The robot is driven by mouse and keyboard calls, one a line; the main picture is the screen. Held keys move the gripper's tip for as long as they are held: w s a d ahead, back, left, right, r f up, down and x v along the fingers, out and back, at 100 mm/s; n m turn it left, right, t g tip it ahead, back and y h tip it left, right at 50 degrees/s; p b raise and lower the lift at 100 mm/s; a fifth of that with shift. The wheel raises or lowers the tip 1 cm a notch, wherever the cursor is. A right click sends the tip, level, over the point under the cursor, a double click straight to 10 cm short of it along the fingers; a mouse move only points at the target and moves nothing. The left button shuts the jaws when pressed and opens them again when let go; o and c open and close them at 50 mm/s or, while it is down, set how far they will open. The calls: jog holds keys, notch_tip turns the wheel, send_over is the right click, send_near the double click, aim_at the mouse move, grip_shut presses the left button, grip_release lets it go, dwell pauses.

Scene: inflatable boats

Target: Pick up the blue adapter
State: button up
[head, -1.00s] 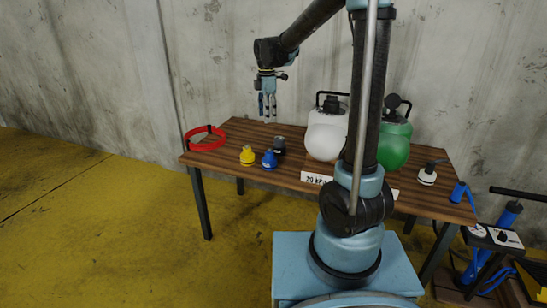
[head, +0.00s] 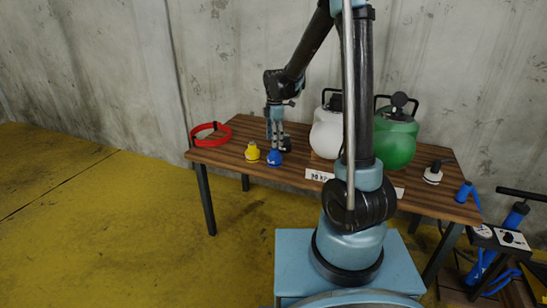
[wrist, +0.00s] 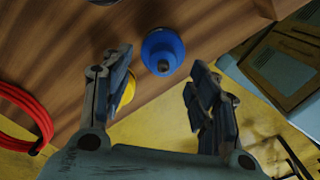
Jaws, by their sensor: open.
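The blue adapter (head: 274,159) stands on the wooden table near its front edge, just right of the yellow adapter (head: 252,152). In the wrist view the blue adapter (wrist: 162,51) lies ahead of and between my open fingers, not touching them as far as I can tell. My gripper (head: 275,142) points down at the table, above or just behind the blue adapter; it also shows in the wrist view (wrist: 158,95), open and empty. My left finger partly hides the yellow adapter (wrist: 128,89) there. A dark adapter (head: 287,145) stands partly hidden behind my gripper.
A red ring (head: 210,134) lies at the table's left end. A white pump tank (head: 326,132) and a green one (head: 395,137) stand to the right, with a price sign (head: 318,175) in front. A white-and-black adapter (head: 433,173) and blue hose (head: 464,191) are further right.

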aim_at(275, 155)
jog(key=shift+s+f, duration=0.15)
jog(key=shift+f, duration=2.25)
jog(key=c, duration=1.2)
